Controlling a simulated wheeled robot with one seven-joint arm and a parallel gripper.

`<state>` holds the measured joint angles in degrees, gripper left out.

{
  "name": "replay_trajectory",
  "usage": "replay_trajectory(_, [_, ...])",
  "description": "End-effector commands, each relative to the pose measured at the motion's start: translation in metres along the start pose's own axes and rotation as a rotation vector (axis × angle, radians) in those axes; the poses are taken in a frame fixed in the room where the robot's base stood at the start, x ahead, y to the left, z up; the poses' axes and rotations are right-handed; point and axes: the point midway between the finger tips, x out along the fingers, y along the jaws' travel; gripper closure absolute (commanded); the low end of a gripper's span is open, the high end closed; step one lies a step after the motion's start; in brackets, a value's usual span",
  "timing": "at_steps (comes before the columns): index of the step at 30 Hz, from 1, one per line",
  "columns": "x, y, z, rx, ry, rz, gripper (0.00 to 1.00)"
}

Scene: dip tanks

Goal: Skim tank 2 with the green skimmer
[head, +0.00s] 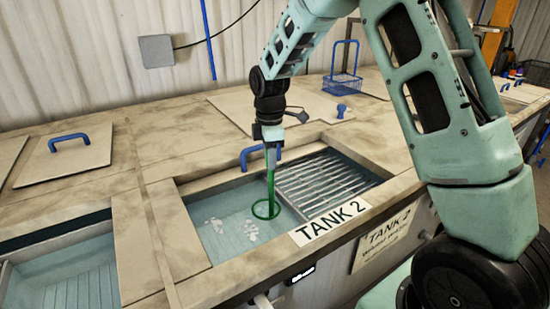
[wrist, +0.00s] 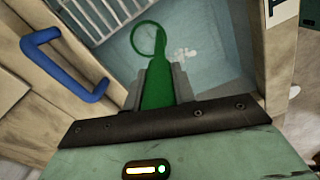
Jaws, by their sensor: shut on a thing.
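My gripper (head: 270,143) is shut on the handle of the green skimmer (head: 271,187). The skimmer hangs down into tank 2 (head: 215,260), with its round ring low over the liquid; I cannot tell whether it touches. In the wrist view the green skimmer (wrist: 158,75) runs out from between the jaws of my gripper (wrist: 158,85). White patches of scum (head: 250,232) lie on the liquid just left of the ring. They also show in the wrist view (wrist: 186,54), beside the skimmer. The label "TANK 2" (head: 330,222) is on the front edge.
A metal slatted rack (head: 325,178) fills the right part of tank 2. A blue handle (head: 262,155) stands at the tank's back edge. Another open tank (head: 65,275) is at the left. A lid with a blue handle (head: 70,138) and a blue wire basket (head: 342,84) sit behind.

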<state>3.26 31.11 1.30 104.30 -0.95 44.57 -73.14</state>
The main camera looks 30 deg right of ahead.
Motion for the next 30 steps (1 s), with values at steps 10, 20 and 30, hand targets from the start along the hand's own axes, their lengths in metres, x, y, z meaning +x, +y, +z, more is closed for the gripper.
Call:
replay_trajectory(10, [-0.001,0.009,-0.007,-0.002,0.000,0.001,1.00])
replay_trajectory(20, [-0.001,0.001,-0.033,-0.003,0.000,0.002,1.00])
replay_trajectory(30, [-0.001,-0.008,-0.060,-0.002,0.001,0.001,1.00])
